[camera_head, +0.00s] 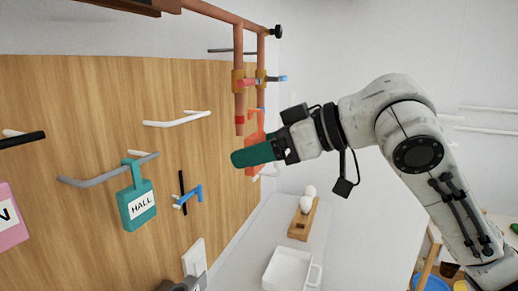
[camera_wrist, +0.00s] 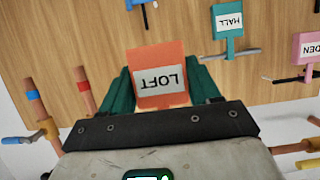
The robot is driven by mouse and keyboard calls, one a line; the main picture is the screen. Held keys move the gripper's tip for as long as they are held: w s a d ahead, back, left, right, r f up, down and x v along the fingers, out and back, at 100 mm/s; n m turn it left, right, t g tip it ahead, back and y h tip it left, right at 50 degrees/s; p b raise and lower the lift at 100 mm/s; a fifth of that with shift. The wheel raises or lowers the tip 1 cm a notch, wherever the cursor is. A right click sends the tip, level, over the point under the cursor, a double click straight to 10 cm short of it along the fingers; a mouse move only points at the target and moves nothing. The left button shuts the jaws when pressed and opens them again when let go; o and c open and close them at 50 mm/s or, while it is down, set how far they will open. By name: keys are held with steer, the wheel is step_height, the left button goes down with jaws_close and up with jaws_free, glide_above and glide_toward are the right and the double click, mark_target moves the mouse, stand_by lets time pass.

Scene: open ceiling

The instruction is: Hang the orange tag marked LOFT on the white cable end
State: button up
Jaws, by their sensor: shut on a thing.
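My gripper, with teal fingers (camera_head: 252,155), is in front of the right part of the wooden board. It is shut on the orange tag marked LOFT (camera_wrist: 158,63). In the wrist view the tag sits between both fingers and its label reads upside down. In the head view the tag (camera_head: 255,124) shows beyond the fingers, partly hidden by them. A white cable end (camera_head: 178,120) sticks out of the board to the left of my gripper, apart from it, with nothing hanging on it. I cannot make it out in the wrist view.
A teal HALL tag (camera_head: 137,206) hangs on a grey cable end (camera_head: 95,181). A pink tag (camera_head: 8,215) and a black cable end (camera_head: 22,139) are at far left. A blue fitting (camera_head: 192,196) is below. Copper pipes (camera_head: 239,75) run close above my gripper.

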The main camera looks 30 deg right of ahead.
steer(key=w+a+p, duration=0.1)
steer(key=w+a, duration=0.7)
steer(key=w, duration=0.3)
steer(key=shift+p, duration=0.4)
stand_by(0.6)
stand_by(1.4)
steer(key=shift+f, duration=0.75)
stand_by(0.6)
steer(key=o, duration=1.1)
